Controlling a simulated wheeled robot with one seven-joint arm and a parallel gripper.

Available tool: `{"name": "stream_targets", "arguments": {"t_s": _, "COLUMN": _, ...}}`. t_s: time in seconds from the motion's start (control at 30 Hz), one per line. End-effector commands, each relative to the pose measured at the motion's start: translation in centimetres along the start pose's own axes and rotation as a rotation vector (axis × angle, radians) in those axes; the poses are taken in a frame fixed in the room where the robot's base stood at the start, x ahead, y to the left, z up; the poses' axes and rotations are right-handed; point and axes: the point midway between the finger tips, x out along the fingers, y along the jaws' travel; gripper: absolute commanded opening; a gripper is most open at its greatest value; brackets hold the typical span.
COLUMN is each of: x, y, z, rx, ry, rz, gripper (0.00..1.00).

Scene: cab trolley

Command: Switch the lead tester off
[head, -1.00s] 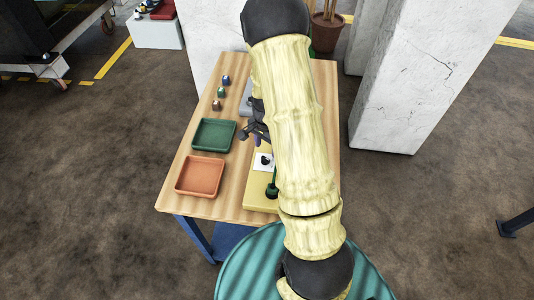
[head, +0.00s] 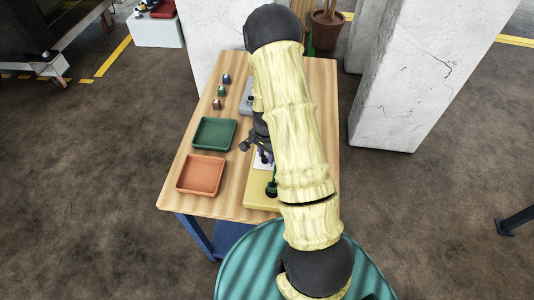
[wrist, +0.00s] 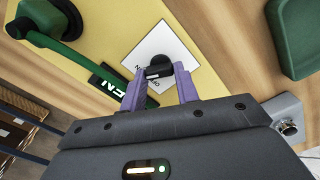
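A yellow box (head: 260,196) stands at the front right of the table, partly hidden by my arm. It also fills much of the wrist view (wrist: 120,25). On it is a white square plate (wrist: 176,47) with a black knob (wrist: 159,71) and small lettering that I cannot read surely. I take this box for the lead tester, but its name is not readable. My gripper (wrist: 160,80) is open, with its purple fingers on either side of the knob and a gap visible at each. In the head view my gripper (head: 262,152) is over the plate.
A green lever (wrist: 70,55) on a round base stands on the box beside the knob. A grey box (head: 246,98) sits behind. A green tray (head: 213,148), an orange tray (head: 201,190) and small coloured blocks (head: 220,90) lie on the left. Concrete pillars stand behind the table.

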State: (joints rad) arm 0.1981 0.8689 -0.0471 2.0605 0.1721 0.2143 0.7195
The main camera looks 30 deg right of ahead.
Motion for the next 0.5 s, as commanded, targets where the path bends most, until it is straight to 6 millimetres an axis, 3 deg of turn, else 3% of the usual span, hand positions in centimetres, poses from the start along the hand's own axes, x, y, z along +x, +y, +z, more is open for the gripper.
{"name": "stream_targets", "arguments": {"t_s": 0.5, "x": 0.09, "y": 0.08, "z": -0.05, "rx": -0.081, "ry": 0.0, "rz": 0.002, "gripper": 0.08}}
